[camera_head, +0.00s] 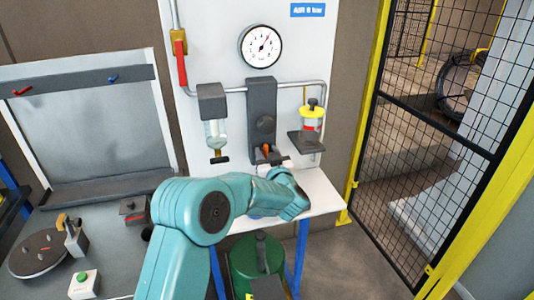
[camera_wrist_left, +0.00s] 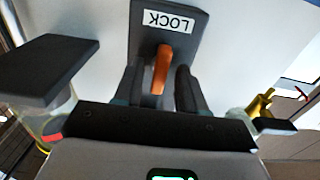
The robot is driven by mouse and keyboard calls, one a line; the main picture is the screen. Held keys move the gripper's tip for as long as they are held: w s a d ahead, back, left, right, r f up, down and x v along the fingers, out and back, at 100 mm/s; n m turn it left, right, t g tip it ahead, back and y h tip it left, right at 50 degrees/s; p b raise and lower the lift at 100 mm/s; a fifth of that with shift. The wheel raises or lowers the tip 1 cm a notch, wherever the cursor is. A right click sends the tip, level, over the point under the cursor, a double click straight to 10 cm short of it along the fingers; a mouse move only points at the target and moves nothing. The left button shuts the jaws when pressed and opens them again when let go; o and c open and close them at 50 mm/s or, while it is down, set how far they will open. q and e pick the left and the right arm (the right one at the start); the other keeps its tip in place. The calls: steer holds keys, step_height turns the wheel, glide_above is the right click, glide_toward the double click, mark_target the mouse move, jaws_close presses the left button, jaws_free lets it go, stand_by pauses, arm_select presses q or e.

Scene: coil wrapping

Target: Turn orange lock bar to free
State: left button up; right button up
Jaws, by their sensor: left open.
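The orange lock bar (camera_wrist_left: 162,68) stands out from a dark grey panel (camera_wrist_left: 143,30) in the left wrist view, below a white LOCK label (camera_wrist_left: 168,21) that reads upside down. My left gripper (camera_wrist_left: 158,90) is open, with one dark finger on each side of the bar; I cannot tell whether either touches it. In the head view the bar (camera_head: 266,149) shows small and orange at the foot of the dark grey unit (camera_head: 262,100), with my left arm reaching up to it from below. My right gripper is not in view.
A round gauge (camera_head: 261,46) hangs above the unit. A clear-bowled filter (camera_head: 215,133) is left of it, and a yellow-topped canister (camera_head: 312,118) on a dark bracket is right. A red-handled valve (camera_head: 181,62) is at upper left. A mesh fence (camera_head: 430,110) stands at right.

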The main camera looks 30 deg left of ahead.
arm_select(q)
jaws_close()
steer(key=shift+f+n+b, duration=0.2)
steer(key=shift+n+b, duration=0.3)
steer(key=shift+b, duration=0.5)
steer(key=n+b, duration=0.5)
steer(key=b, duration=0.1)
steer(key=n+b, duration=0.6)
steer(key=b, duration=0.1)
steer(key=shift+s+a+f+b, duration=0.15)
steer(key=shift+b, duration=0.15)
steer(key=n+b, duration=0.2)
steer(key=n, duration=0.1)
steer(key=shift+n+b, duration=0.3)
steer(key=shift+b, duration=0.05)
steer(key=shift+n+b, duration=0.8)
steer(key=shift+n, duration=0.4)
